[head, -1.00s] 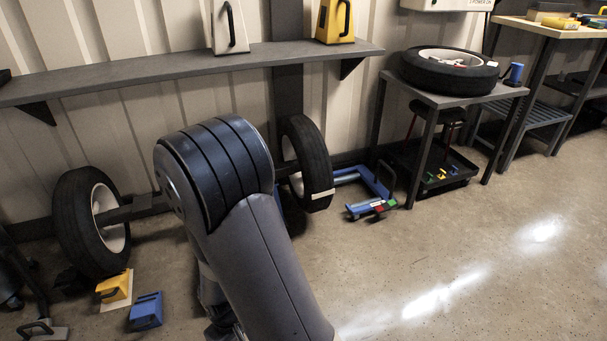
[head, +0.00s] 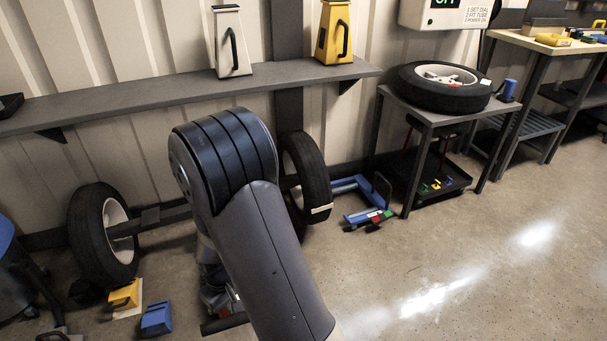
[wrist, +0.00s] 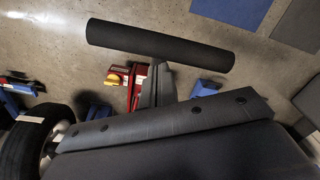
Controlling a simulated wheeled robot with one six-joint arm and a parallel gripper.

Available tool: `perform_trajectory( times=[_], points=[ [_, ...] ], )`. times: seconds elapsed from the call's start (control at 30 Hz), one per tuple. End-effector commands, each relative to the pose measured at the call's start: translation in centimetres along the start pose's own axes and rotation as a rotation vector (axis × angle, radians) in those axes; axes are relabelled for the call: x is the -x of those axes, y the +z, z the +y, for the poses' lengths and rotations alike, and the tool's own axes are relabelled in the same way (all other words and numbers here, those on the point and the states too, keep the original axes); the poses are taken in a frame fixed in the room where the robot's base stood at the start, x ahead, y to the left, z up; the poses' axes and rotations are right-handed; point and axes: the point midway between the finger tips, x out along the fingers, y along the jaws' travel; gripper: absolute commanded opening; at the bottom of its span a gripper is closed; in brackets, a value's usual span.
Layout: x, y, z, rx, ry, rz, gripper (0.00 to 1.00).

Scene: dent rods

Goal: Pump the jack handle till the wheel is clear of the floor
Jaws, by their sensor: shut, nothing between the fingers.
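A red jack (wrist: 138,85) stands on the floor, with a yellow knob (wrist: 113,79) beside its shaft in the wrist view. Its handle is a grey shaft ending in a black crossbar grip (wrist: 160,45), which also shows below my arm in the head view (head: 224,323). Two wheels sit on an axle: a left wheel (head: 95,235) and a right wheel (head: 313,180). My arm hides part of the axle; I cannot tell any gap under the tyres.
A yellow chock (head: 124,297) and a blue chock (head: 156,319) lie near the left wheel. A blue frame (head: 355,187) lies right of the right wheel. A small table (head: 440,101) holds a loose tyre. A shelf (head: 180,92) spans the wall. The right floor is clear.

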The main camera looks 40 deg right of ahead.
Motion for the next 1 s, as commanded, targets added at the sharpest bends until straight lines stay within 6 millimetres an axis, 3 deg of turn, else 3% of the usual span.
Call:
perform_trajectory(
  times=[0.03, 0.13, 0.5, 0.9, 1.0],
  points=[
    [1.6, -0.7, 0.4, -0.001, 0.000, 0.001, 0.00],
    [2.4, -1.5, 0.9, -0.002, 0.000, 0.000, 0.00],
    [2.3, -1.8, 1.1, 0.000, 0.000, -0.001, 0.00],
    [-4.0, 2.3, -1.3, 0.002, 0.000, -0.003, 0.00],
    [-4.7, 2.9, -1.7, 0.001, 0.000, -0.001, 0.00]
  ],
)
